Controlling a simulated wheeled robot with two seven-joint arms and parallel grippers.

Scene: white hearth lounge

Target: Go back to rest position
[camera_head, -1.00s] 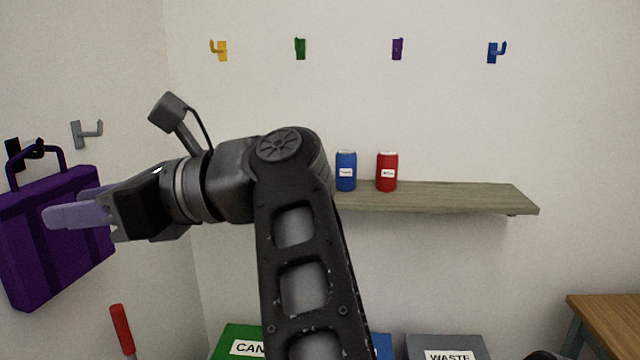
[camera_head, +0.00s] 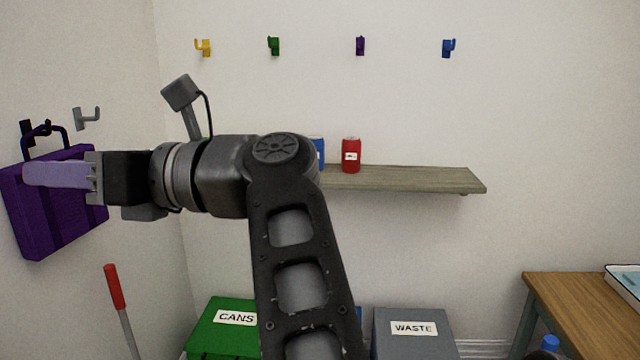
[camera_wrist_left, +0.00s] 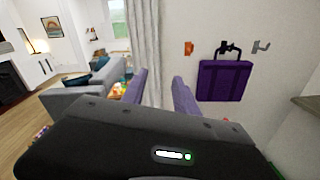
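My left gripper (camera_head: 28,174) reaches in from the left arm and points to the left in the head view. Its two pale purple fingers stand apart with nothing between them in the left wrist view (camera_wrist_left: 160,85). A purple bag (camera_head: 62,225) hangs by its handle from a black hook (camera_head: 27,132) on the left wall. In the head view the fingers overlap the bag; in the wrist view the bag (camera_wrist_left: 224,82) is off to the right of the fingers, apart from them. My right gripper is not in view.
A wooden shelf (camera_head: 420,179) holds a red can (camera_head: 351,155) and a blue can (camera_head: 319,153), partly hidden by my arm. Below are a green CANS bin (camera_head: 215,337) and a grey WASTE bin (camera_head: 413,345). A wooden table (camera_head: 570,300) stands right. A red-handled tool (camera_head: 114,287) stands left.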

